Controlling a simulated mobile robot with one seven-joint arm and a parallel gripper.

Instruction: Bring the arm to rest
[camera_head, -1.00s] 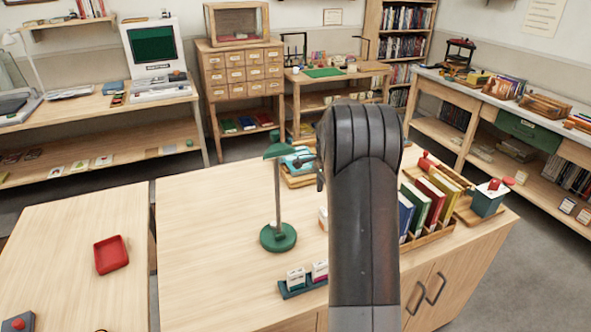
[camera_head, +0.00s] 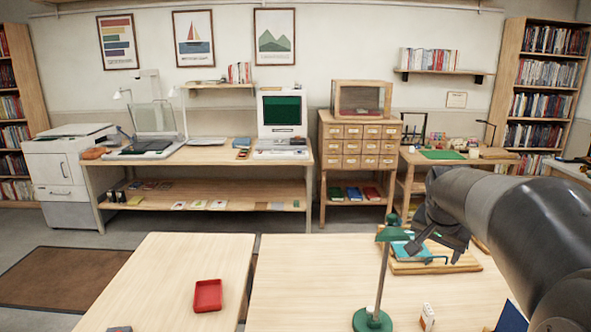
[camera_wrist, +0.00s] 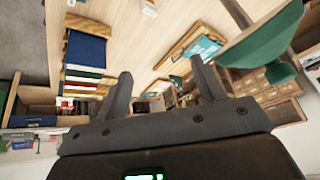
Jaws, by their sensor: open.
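My gripper (camera_head: 435,248) hangs above the right-hand table (camera_head: 300,290) in the head view, with my arm reaching in from the right edge. In the wrist view my gripper (camera_wrist: 160,72) has its two fingers spread apart with nothing between them. The green desk lamp (camera_head: 393,235) stands just left of my gripper in the head view. Its green shade also fills the upper right of the wrist view (camera_wrist: 262,42). A blue book (camera_head: 405,250) lies on a wooden tray (camera_head: 435,266) behind and below the gripper, partly hidden by it.
A red tray (camera_head: 207,295) lies on the left table (camera_head: 160,275). A small white box (camera_head: 427,316) stands near the lamp base. Upright books (camera_wrist: 85,60) show left in the wrist view. A card cabinet (camera_head: 355,145) and a computer (camera_head: 282,120) stand behind. Bare tabletop lies left of the lamp.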

